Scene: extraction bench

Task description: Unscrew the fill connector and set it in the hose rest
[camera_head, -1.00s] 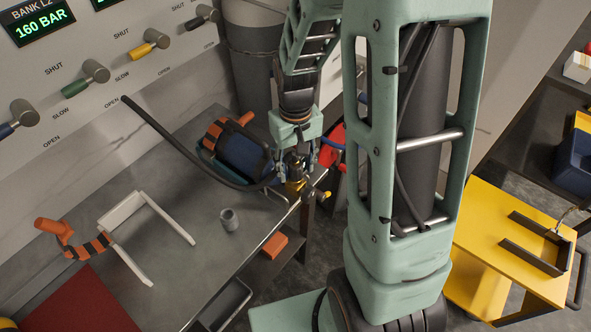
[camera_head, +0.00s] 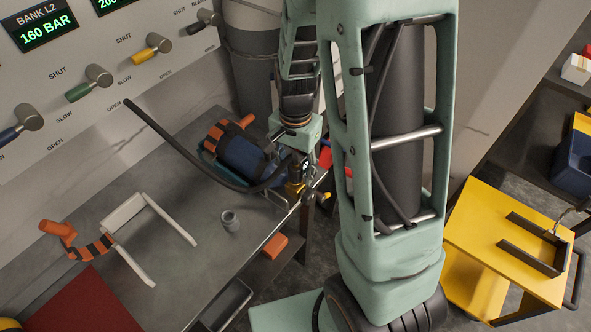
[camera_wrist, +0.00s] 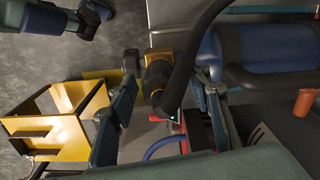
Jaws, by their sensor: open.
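A black hose (camera_head: 190,152) runs over the bench from the wall side to a blue cylinder (camera_head: 240,150) lying at the bench's edge. Its dark end, the fill connector (camera_wrist: 158,82), meets a brass valve block (camera_wrist: 160,60) in the wrist view. The brass valve also shows in the head view (camera_head: 296,188). My gripper (camera_wrist: 172,78) is open, its two fingers on either side of the connector; I cannot tell whether they touch it. A small grey cup (camera_head: 231,221) and a white U-shaped frame (camera_head: 127,212) stand on the bench; which is the hose rest is unclear.
Orange-and-black strapping (camera_head: 75,240) and a red mat (camera_head: 85,305) lie at the left of the bench. The wall panel (camera_head: 110,62) carries several valve levers. A yellow cart (camera_head: 490,220) stands at right.

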